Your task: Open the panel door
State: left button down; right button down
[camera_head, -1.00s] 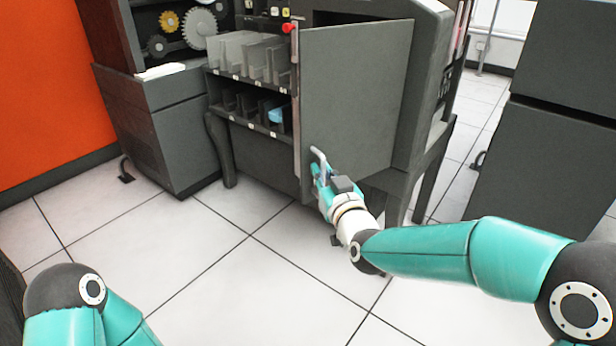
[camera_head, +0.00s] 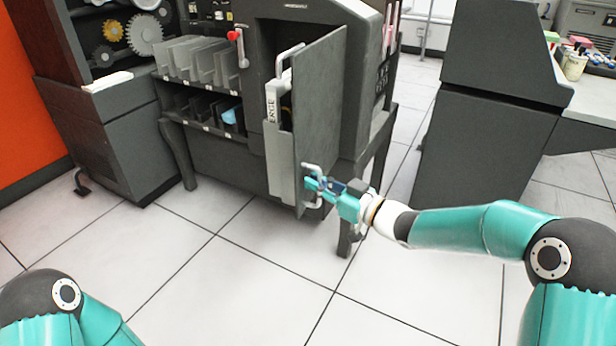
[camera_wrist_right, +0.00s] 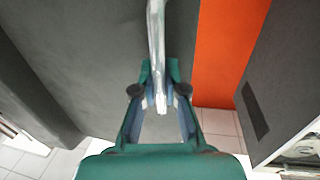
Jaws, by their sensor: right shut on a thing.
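My right gripper (camera_head: 312,186) is shut on this handle. In the right wrist view the handle (camera_wrist_right: 157,60) runs down between the fingers of my right gripper (camera_wrist_right: 160,95), with the grey door face behind it. Of my left arm only the shoulder part shows at the lower left of the head view; its gripper is out of view.
Behind the door the opening shows a light vertical part with lettering (camera_head: 274,140). Card racks (camera_head: 205,65) and a red-knobbed lever (camera_head: 236,40) are left of it. A dark cabinet (camera_head: 480,150) stands at the right. The tiled floor (camera_head: 230,270) in front is clear.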

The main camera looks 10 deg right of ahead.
jog(key=shift+d+f, duration=0.1)
jog(key=shift+d, duration=0.4)
jog(key=c, duration=1.2)
grip_release()
jog(key=shift+g, duration=0.3)
jog(key=shift+s, duration=0.1)
jog(key=v, duration=1.2)
jog(key=shift+f, duration=0.1)
